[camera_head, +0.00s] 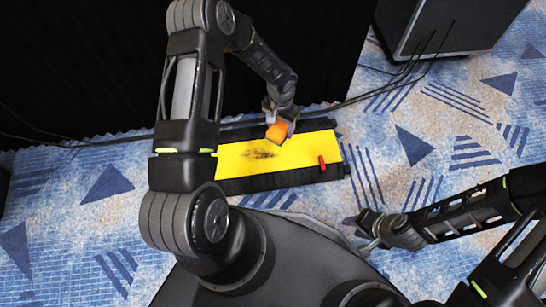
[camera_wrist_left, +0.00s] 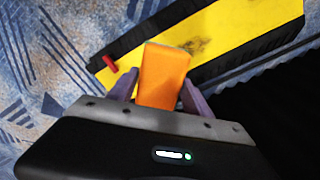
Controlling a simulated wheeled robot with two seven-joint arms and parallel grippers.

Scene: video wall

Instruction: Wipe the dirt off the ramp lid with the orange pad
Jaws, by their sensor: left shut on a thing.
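The ramp lid (camera_head: 230,158) is a yellow panel with black borders, lying on the carpet. A dark dirt smudge (camera_head: 259,154) lies near its middle; the smudge also shows in the left wrist view (camera_wrist_left: 196,46). My left gripper (camera_head: 280,125) is shut on the orange pad (camera_head: 276,133) over the lid's far side, right of the smudge. In the left wrist view the orange pad (camera_wrist_left: 163,75) sits between the two fingers. I cannot tell whether the pad touches the lid. My right gripper (camera_head: 362,232) is low at the right, apart from the lid; its jaws are unclear.
A small red piece (camera_head: 322,163) sits at the lid's right end. Black cables (camera_head: 372,92) run behind the lid to a dark box (camera_head: 440,28) at the upper right. A black curtain (camera_head: 80,70) stands behind. Patterned carpet (camera_head: 440,150) is clear at right.

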